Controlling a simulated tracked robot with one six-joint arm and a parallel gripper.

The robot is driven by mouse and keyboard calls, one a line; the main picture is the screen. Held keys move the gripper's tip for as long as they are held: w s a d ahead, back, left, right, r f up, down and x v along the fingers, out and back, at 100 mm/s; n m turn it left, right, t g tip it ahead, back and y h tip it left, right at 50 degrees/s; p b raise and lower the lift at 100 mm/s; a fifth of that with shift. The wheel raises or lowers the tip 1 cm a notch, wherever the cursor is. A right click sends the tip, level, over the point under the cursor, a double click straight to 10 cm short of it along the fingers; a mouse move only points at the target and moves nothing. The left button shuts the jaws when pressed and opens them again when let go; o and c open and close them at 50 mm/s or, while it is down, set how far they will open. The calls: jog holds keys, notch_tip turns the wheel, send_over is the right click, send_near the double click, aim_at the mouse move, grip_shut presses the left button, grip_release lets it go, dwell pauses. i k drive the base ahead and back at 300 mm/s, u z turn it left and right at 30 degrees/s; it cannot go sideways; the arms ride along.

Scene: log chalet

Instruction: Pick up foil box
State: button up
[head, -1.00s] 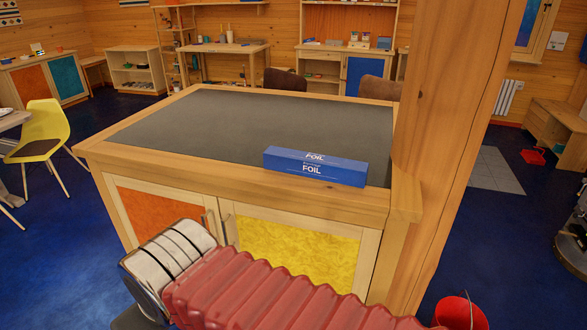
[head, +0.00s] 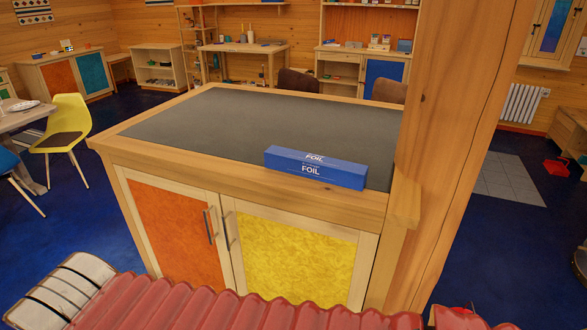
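The foil box (head: 315,169) is a long blue carton with white FOIL lettering. It lies on the grey top of the wooden cabinet (head: 250,119), along the front edge and towards the right, close to a thick wooden post. Part of my arm, in a red ribbed sleeve with a pale strapped section, crosses the bottom of the head view, in front of and below the cabinet top. My gripper is not in view.
The wooden post (head: 462,140) rises at the cabinet's right end. The cabinet's orange (head: 176,232) and yellow (head: 290,257) doors face me. Two brown chair backs (head: 298,80) stand behind it. A yellow chair (head: 66,125) is at left. The grey top is otherwise clear.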

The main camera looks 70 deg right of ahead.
aim_at(346, 174)
jog(key=u, duration=0.5)
jog(key=k, duration=1.95)
jog(key=z, duration=0.8)
jog(key=i, duration=0.75)
